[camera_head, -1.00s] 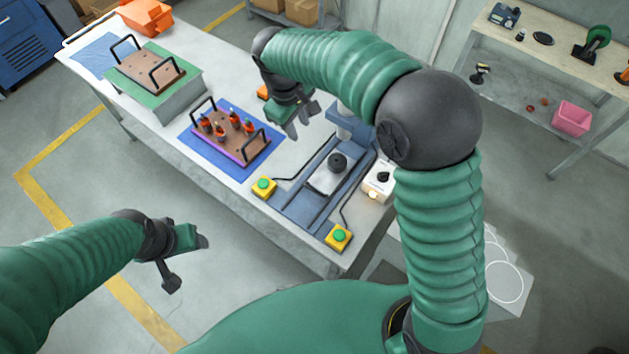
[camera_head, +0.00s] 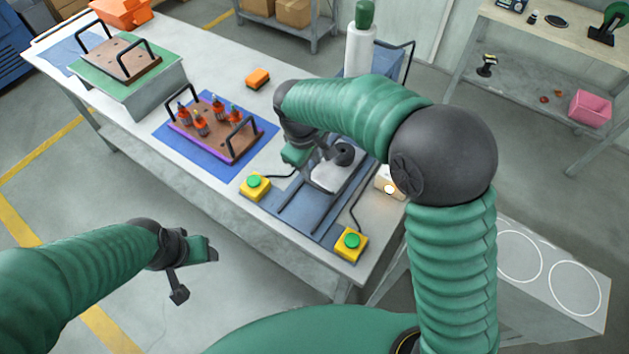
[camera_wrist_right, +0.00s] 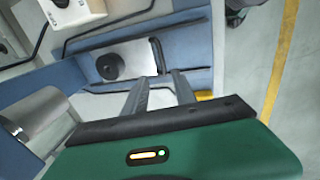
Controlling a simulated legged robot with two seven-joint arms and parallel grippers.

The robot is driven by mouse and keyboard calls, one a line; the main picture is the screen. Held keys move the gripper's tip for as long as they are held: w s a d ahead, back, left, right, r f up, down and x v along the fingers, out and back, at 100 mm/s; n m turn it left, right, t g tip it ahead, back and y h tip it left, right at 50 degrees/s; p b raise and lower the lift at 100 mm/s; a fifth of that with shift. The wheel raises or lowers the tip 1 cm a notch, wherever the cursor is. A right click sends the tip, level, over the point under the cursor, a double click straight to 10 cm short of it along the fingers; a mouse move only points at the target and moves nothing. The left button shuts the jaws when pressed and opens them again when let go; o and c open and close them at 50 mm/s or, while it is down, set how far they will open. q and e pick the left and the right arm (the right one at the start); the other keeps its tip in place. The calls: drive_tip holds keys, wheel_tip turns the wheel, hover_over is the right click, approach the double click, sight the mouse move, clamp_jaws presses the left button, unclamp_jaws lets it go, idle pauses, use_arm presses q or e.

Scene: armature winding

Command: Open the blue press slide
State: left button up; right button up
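The blue press slide is a light grey plate (camera_head: 325,181) with a round black knob (camera_head: 343,154). It lies on the blue press base (camera_head: 300,222) between dark rails. In the right wrist view the plate (camera_wrist_right: 136,57) and knob (camera_wrist_right: 110,66) lie just beyond my fingers. My right gripper (camera_head: 318,154) is close to the knob, over the plate. In the wrist view its two fingers (camera_wrist_right: 160,88) are apart with nothing between them; contact with the knob cannot be told. My left gripper (camera_head: 197,272) is open and empty, in front of the table.
Yellow boxes with green buttons stand at the press's left (camera_head: 254,186) and front (camera_head: 350,243). A white box (camera_head: 388,184) stands at its right. A brown fixture with orange-and-black parts (camera_head: 214,142) sits on a blue mat. An orange block (camera_head: 257,78) lies behind.

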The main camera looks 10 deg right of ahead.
sight(312, 183)
drive_tip(key=f, duration=0.3)
drive_tip(key=w+f, duration=0.1)
drive_tip(key=f, duration=0.5)
drive_tip(key=shift+w+a+f, duration=0.1)
drive_tip(key=shift+w+a, duration=0.05)
drive_tip(key=shift+w, duration=0.05)
drive_tip(key=shift+f, duration=0.35)
drive_tip(key=shift+w+d+f, duration=0.1)
drive_tip(key=shift+d, duration=0.35)
drive_tip(key=c, duration=0.7)
drive_tip(key=shift+a, duration=0.2)
clamp_jaws()
drive_tip(key=shift+w, duration=0.1)
